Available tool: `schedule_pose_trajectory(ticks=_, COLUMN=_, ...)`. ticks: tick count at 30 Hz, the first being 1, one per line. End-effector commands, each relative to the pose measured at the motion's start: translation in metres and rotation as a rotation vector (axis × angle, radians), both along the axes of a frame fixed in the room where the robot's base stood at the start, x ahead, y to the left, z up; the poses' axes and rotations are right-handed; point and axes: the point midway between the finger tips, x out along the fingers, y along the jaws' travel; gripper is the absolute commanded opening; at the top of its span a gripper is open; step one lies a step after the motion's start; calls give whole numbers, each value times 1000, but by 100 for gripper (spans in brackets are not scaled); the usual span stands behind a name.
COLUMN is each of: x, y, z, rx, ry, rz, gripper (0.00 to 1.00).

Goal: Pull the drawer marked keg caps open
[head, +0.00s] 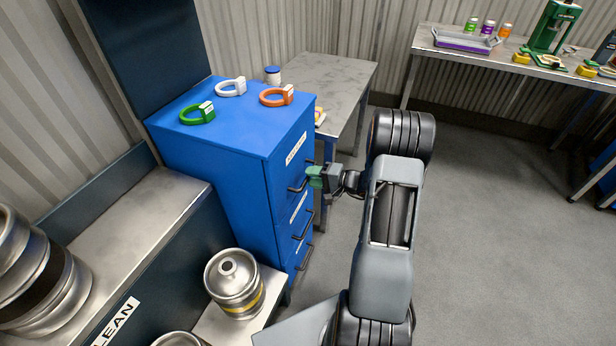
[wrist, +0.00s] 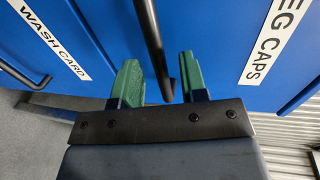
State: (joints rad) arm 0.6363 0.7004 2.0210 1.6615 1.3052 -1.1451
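The blue cabinet (head: 220,155) has several drawers with black bar handles. In the wrist view the KEG CAPS label (wrist: 272,40) is on the right, on the drawer whose handle (wrist: 155,45) runs down the middle. In the head view this is the top drawer, with its handle (head: 297,187) beneath the label (head: 296,148). The drawer looks closed. My gripper (head: 315,177) is at this handle. In the wrist view its green fingers (wrist: 158,83) are open on either side of the bar, with gaps showing; contact is not visible.
The WASH CARD drawer (wrist: 52,52) is just below. Green (head: 197,114), white (head: 231,87) and orange (head: 277,96) rings lie on the cabinet top. A metal table (head: 330,75) stands behind it. Kegs (head: 234,283) are at front left. The floor (head: 480,220) to the right is clear.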

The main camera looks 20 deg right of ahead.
Motion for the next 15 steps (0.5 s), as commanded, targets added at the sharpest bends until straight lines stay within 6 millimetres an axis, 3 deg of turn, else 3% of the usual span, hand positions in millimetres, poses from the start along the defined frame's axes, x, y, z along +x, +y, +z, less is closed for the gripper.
schedule_pose_trajectory(ticks=6, x=13, y=12, z=-4, rx=-1, ry=1, rz=1, gripper=39)
schedule_pose_trajectory(ticks=15, x=16, y=14, z=-5, rx=1, ry=1, rz=0, gripper=39)
